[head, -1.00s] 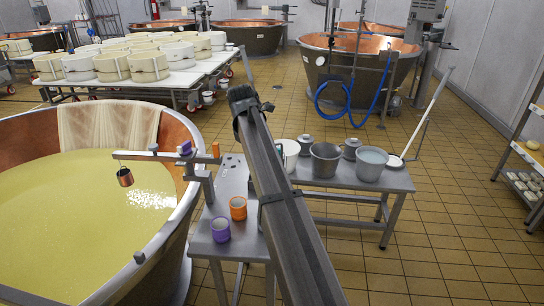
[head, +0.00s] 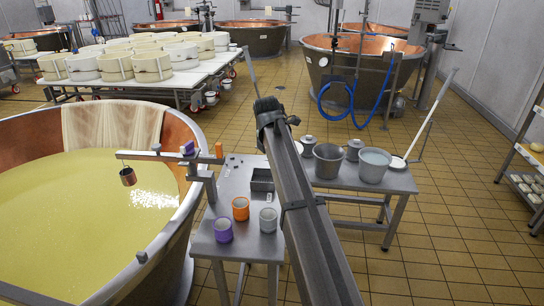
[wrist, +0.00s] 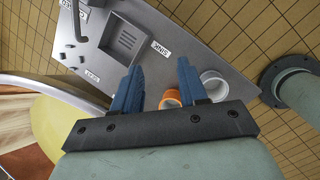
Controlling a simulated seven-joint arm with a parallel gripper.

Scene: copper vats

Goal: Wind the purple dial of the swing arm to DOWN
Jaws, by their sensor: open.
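The swing arm (head: 205,175) is a grey post at the table's left edge with a bar reaching left over the vat. The purple dial (head: 188,147) sits on top of the bar, between a small dark knob (head: 156,147) and an orange upright piece (head: 219,150). A small copper pot (head: 128,176) hangs from the bar's left end. The dial's setting is too small to read. My gripper (wrist: 158,64) shows its two blue fingers apart and empty, above the table in the wrist view. The dial is not visible there, and the gripper is hidden in the head view.
A purple cup (head: 223,230), an orange cup (head: 240,208) and a pale grey cup (head: 268,219) stand on the steel table near a dark square tray (head: 262,180). Grey pots (head: 328,160) stand farther right. The vat (head: 90,200) of yellow liquid lies left.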

